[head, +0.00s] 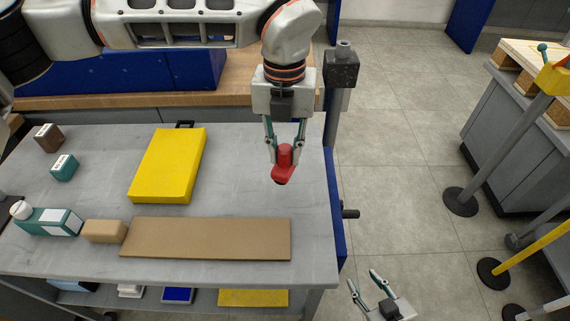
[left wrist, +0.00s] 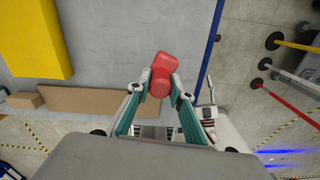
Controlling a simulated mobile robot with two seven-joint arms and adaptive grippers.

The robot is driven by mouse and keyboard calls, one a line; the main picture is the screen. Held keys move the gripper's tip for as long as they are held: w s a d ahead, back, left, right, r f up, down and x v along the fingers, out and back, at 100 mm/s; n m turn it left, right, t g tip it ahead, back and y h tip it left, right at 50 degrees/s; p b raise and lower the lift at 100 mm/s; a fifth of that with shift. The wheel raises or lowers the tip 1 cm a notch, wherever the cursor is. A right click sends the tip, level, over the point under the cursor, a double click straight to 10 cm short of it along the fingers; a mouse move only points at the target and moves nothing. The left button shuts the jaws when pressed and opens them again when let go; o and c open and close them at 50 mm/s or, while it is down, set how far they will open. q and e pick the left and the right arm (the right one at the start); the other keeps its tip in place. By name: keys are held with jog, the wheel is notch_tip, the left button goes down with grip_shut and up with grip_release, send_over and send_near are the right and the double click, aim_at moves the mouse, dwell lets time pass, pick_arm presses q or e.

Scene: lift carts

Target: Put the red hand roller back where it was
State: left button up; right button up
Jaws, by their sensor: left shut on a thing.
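The red hand roller (head: 283,163) is held between the fingertips of my left gripper (head: 285,145), over the right part of the grey cart top (head: 230,190). It also shows in the left wrist view (left wrist: 162,75), between the two fingers (left wrist: 160,88). My left gripper is shut on it. I cannot tell whether the roller touches the cart top. My right gripper (head: 372,283) is at the bottom of the head view, right of the cart, with its fingers apart and nothing between them.
A yellow block (head: 168,165) lies left of the roller and a flat brown board (head: 205,238) lies in front. Barrier posts (head: 461,201) stand right.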

aim_at(285, 165)
pick_arm(q)
jog(key=shift+f, duration=0.5)
notch_tip(285, 165, down, 4)
jog(key=shift+r, duration=0.2)
pick_arm(e)
jog(key=shift+s+f, duration=0.15)
jog(key=shift+s, duration=0.05)
jog(key=shift+s, duration=0.15)
pick_arm(q)
jog(key=o, duration=1)
jog(key=shift+f, duration=0.1)
